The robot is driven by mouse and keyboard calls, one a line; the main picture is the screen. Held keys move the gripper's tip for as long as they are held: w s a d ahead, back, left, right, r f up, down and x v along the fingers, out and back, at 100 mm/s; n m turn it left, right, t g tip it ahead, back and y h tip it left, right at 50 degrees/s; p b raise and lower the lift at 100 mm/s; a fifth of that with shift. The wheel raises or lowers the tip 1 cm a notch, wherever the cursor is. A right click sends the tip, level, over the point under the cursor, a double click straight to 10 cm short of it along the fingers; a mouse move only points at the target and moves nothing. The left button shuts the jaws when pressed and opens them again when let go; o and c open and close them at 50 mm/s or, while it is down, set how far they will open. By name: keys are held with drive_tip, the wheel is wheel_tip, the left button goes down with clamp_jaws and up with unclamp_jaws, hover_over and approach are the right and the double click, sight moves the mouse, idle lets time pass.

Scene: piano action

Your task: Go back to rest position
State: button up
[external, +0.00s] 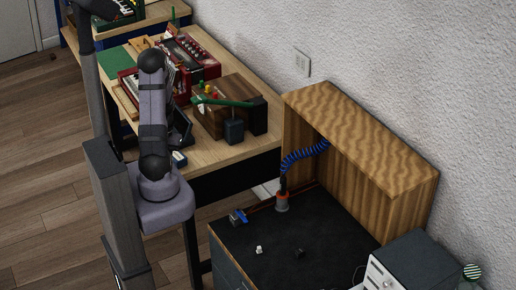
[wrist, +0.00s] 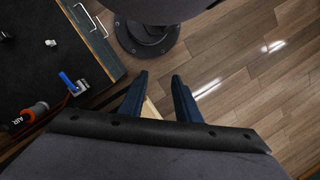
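In the wrist view, my gripper (wrist: 160,82) has its two dark blue fingers clearly apart. Only floor and a small strip of pale wood show between them, and nothing is held. The fingers point toward the wooden floor. My arm is upright in the external view, beside the light wooden workbench (external: 245,150). I cannot make out the fingertips there.
A dark-topped cabinet (external: 260,262) carries an orange-collared air tool (external: 282,201), a blue clamp-like tool (external: 238,217) and small pieces. The workbench holds a red keyboard instrument (external: 188,58) and a wooden box (external: 217,122). Floor (wrist: 235,75) is open right of the fingers in the wrist view.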

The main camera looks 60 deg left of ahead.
drive_tip(key=w+d+r+m, duration=0.3)
drive_tip(key=w+d, duration=0.1)
drive_tip(key=d, duration=0.3)
drive_tip(key=w+d+r+m+t+y, duration=0.1)
drive_tip(key=w+d+r+m, duration=0.2)
drive_tip(key=d, duration=0.5)
drive_tip(key=w+d+r+m+t+p, duration=0.1)
drive_tip(key=w+d+r+m, duration=0.2)
drive_tip(key=w+d, duration=0.3)
drive_tip(key=shift+d+m, duration=0.6)
drive_tip(key=shift+d, duration=0.45)
